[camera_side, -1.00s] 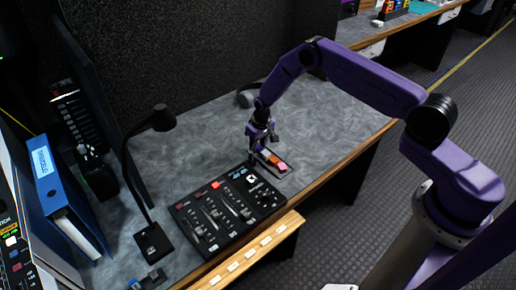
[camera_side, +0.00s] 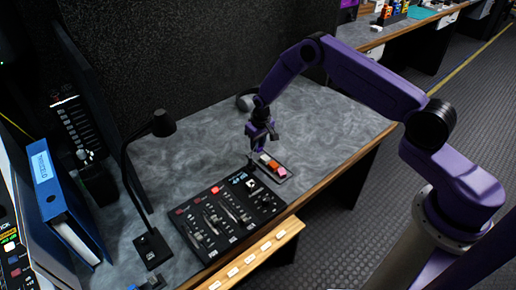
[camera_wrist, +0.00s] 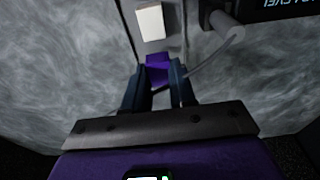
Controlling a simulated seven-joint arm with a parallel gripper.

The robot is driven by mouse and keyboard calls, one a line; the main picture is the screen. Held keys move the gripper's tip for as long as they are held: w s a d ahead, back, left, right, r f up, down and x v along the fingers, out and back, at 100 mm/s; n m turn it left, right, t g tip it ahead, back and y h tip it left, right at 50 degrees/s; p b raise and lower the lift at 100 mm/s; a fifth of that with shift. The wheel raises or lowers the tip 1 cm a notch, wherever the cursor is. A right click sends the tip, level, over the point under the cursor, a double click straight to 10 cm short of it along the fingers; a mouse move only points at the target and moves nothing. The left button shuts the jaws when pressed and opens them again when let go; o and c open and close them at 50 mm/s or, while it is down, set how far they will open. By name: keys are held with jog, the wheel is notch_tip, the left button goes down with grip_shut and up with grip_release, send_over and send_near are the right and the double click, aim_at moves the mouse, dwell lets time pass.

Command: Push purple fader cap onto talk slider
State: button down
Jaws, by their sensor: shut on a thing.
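The purple fader cap (camera_wrist: 157,68) shows in the wrist view between the fingertips of my gripper (camera_wrist: 159,80), which is shut on it. In the side view my gripper (camera_side: 256,154) is above the desk, beside the cap tray (camera_side: 284,180) and near the far edge of the black fader panel (camera_side: 222,232). The purple cap is too small to make out there. The panel carries several sliders; its small labels are unreadable, so I cannot tell which one is talk. A corner of the panel (camera_wrist: 285,10) shows at the wrist view's top right.
White (camera_side: 265,158), orange-red (camera_side: 272,165) and pink (camera_side: 282,172) caps sit in the tray. A black desk lamp (camera_side: 152,245) stands left of the panel, a blue binder (camera_side: 50,190) farther left. A grey cable (camera_wrist: 215,60) curves beside my fingers.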

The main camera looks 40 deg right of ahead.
jog(key=s+r, duration=1)
jog(key=s, duration=0.4)
send_over(244, 218)
jog(key=shift+s+a+f, duration=0.1)
jog(key=shift+s+f, duration=0.05)
jog(key=shift+f, duration=0.5)
jog(key=shift+f, duration=2.9)
jog(key=shift+f, duration=1.35)
jog(key=c, duration=0.8)
grip_release()
jog(key=shift+c, duration=0.2)
